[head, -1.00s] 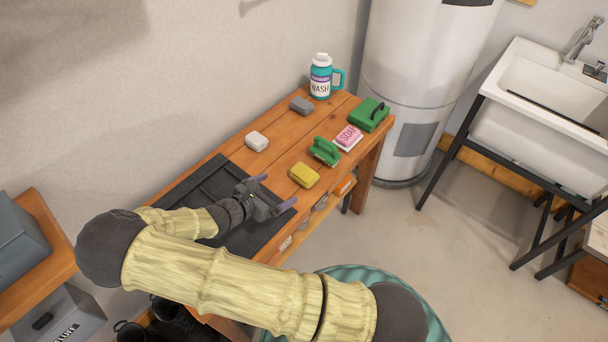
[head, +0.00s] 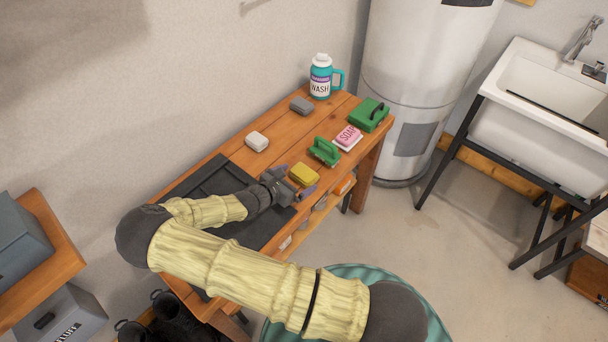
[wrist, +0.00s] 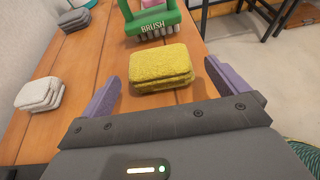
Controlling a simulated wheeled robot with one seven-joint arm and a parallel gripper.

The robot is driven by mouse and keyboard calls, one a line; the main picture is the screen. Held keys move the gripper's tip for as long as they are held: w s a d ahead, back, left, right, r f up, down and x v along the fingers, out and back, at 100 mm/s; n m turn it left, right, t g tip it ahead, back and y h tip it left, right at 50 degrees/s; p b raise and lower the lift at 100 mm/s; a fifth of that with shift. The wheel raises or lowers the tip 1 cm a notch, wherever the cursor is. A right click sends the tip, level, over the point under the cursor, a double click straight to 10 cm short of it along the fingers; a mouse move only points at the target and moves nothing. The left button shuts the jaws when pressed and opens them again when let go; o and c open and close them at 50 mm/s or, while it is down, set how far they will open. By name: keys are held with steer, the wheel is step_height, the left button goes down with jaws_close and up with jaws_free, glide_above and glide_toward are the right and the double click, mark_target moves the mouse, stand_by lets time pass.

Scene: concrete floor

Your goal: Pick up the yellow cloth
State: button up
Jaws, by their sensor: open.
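The yellow cloth (head: 304,174) is a small folded stack lying on the wooden bench. In the wrist view the yellow cloth (wrist: 161,68) lies just ahead of my gripper, between the lines of its two purple fingers. My gripper (head: 294,180) is open, low over the bench at the cloth's near side. In the wrist view my gripper (wrist: 161,82) has its left finger left of the cloth and its right finger right of it, with gaps on both sides. Whether the fingertips touch the bench cannot be told.
A green brush (head: 324,152) stands close beyond the cloth. A white folded cloth (head: 256,141), a grey one (head: 302,105), pink soap (head: 348,137), a green case (head: 370,114) and a wash bottle (head: 321,78) also stand on the bench (head: 285,142). A black tray (head: 205,182) lies at left.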

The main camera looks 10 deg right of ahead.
mark_target(299, 176)
steer(key=x, duration=0.4)
steer(key=shift+w, duration=0.15)
steer(key=c, duration=1.1)
